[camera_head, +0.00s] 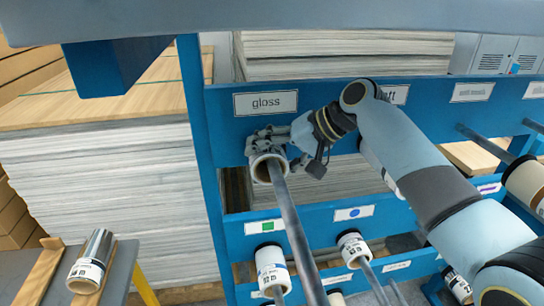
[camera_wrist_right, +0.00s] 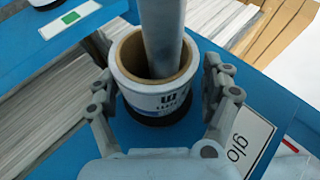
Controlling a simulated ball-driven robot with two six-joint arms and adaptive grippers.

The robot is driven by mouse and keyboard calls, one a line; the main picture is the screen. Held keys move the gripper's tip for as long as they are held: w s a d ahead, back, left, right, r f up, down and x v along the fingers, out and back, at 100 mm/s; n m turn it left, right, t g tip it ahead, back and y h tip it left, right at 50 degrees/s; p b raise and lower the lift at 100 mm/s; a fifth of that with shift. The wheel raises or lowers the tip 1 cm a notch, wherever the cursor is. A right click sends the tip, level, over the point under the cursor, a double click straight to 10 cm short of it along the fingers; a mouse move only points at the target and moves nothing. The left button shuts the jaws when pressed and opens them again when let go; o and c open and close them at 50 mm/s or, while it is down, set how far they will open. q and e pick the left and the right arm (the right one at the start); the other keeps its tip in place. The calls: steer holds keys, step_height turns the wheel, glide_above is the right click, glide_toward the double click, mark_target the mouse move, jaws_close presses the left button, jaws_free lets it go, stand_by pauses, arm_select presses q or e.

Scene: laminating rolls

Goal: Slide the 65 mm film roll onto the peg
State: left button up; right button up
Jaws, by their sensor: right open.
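A white-labelled film roll (camera_head: 264,169) with a brown core sits around the grey peg (camera_head: 297,235), at the peg's rack end under the "gloss" label. The peg passes through its core; I cannot read the roll's size. My right gripper (camera_head: 268,146) is at this roll. In the right wrist view the roll (camera_wrist_right: 150,90) stands between the two fingers of the open gripper (camera_wrist_right: 160,76), with the peg (camera_wrist_right: 162,35) running out of its core. A visible gap separates the right-hand finger from the roll. My left gripper is not in view.
Rolls hang on lower pegs (camera_head: 270,268), (camera_head: 352,247) and at the right (camera_head: 524,180). The blue rack (camera_head: 235,130) and sheet stacks (camera_head: 110,190) stand behind. Several pegs jut toward me.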

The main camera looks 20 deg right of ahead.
steer(key=shift+o, duration=1.4)
